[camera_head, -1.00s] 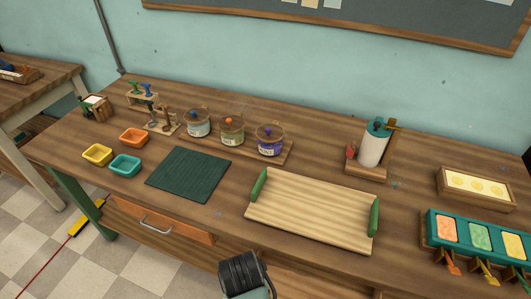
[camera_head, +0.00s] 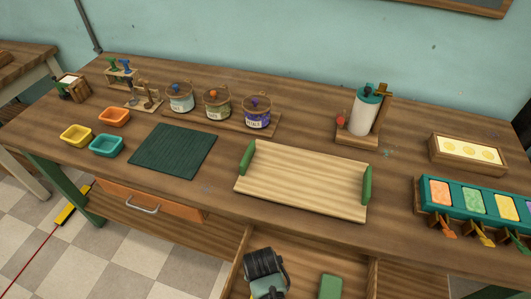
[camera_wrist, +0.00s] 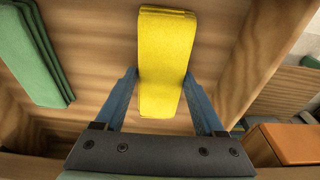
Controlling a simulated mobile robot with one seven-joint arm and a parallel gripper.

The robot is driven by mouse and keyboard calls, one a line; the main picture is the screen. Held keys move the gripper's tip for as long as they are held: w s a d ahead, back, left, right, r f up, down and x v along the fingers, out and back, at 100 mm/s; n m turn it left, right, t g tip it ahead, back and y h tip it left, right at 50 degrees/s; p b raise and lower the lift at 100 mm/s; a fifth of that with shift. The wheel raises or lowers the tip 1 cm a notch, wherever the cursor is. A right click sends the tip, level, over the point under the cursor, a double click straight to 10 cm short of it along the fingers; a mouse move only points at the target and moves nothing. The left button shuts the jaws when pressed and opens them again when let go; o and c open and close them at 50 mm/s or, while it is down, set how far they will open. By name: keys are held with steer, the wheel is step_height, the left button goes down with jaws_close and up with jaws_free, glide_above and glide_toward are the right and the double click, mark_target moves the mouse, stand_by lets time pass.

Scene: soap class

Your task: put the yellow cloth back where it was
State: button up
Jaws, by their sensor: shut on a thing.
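The yellow cloth (camera_wrist: 165,60) is a folded strip in the wrist view, held upright between the blue fingers of my gripper (camera_wrist: 165,100). My gripper is shut on it. In the head view my gripper (camera_head: 266,270) is over an open drawer (camera_head: 236,272) below the table's front edge, and the cloth is mostly hidden there. A folded green cloth (camera_wrist: 36,50) lies in the drawer, left of the yellow cloth in the wrist view. It also shows in the head view (camera_head: 331,286), right of my gripper. I cannot tell whether the yellow cloth touches the drawer floor.
The tabletop above holds a wooden tray with green handles (camera_head: 300,185), a dark green mat (camera_head: 172,150), several jars, small coloured dishes and a paint rack (camera_head: 478,205). An orange drawer front (camera_head: 150,200) is to the left. The drawer walls stand close around my gripper.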

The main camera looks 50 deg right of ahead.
steer(key=shift+f, duration=0.2)
steer(key=o, duration=1.2)
steer(key=shift+c, duration=0.2)
steer(key=shift+r, duration=0.1)
step_height(320, 180, up, 12)
steer(key=a+p, duration=0.1)
steer(key=p, duration=0.1)
steer(key=shift+s+a, duration=0.2)
steer(key=shift+s, duration=0.05)
steer(key=shift+r, duration=0.1)
